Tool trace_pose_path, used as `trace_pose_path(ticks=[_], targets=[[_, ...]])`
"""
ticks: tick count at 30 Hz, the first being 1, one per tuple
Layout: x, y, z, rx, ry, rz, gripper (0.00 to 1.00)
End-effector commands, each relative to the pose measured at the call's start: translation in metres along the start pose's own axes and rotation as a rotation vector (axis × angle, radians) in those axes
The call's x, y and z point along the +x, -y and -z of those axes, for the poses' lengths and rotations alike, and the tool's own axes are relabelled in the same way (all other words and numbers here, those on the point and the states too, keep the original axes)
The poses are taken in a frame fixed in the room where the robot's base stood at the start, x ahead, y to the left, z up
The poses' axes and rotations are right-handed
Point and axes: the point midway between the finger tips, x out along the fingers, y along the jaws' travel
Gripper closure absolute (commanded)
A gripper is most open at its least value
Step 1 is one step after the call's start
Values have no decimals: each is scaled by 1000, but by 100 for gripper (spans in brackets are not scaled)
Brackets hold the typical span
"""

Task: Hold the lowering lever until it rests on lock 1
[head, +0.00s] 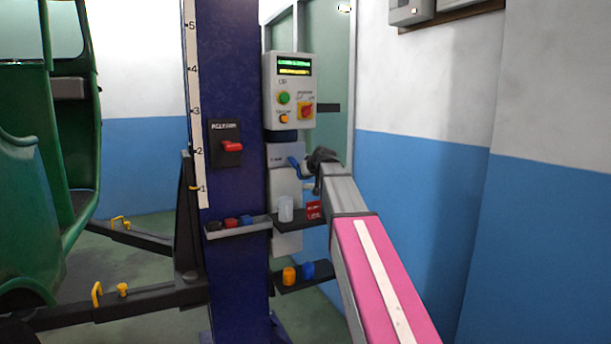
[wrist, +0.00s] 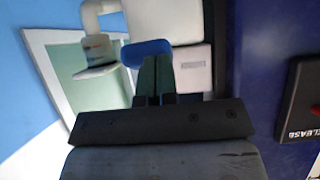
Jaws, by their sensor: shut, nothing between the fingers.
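The blue lowering lever (head: 294,162) sticks out from a light grey unit (head: 284,153) on the right of the dark blue lift post. In the wrist view its blue grip (wrist: 146,49) lies just beyond my fingertips. My gripper (head: 311,166) is shut and empty at the lever. Its dark fingers (wrist: 156,66) overlap the lever's edge in the wrist view; I cannot tell whether they press on it. A numbered scale (head: 193,80) runs up the post, with a yellow mark (head: 194,188) at about 1. The green rickshaw (head: 30,200) stands at the left by the lift arms (head: 150,297).
A control box (head: 290,92) with a lit display, buttons and a red switch sits above the lever. A release plate with a red handle (head: 232,146) is on the post. Small trays (head: 238,229) holding caps and a cup sit below. Blue-and-white walls close the right side.

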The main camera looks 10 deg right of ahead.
Motion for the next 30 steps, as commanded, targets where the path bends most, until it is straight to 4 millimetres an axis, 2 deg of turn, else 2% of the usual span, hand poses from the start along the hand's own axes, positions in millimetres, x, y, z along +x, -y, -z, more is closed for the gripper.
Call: trace_pose_path(ticks=[30], targets=[[-6,-1,17,1,-6,-1,100]])
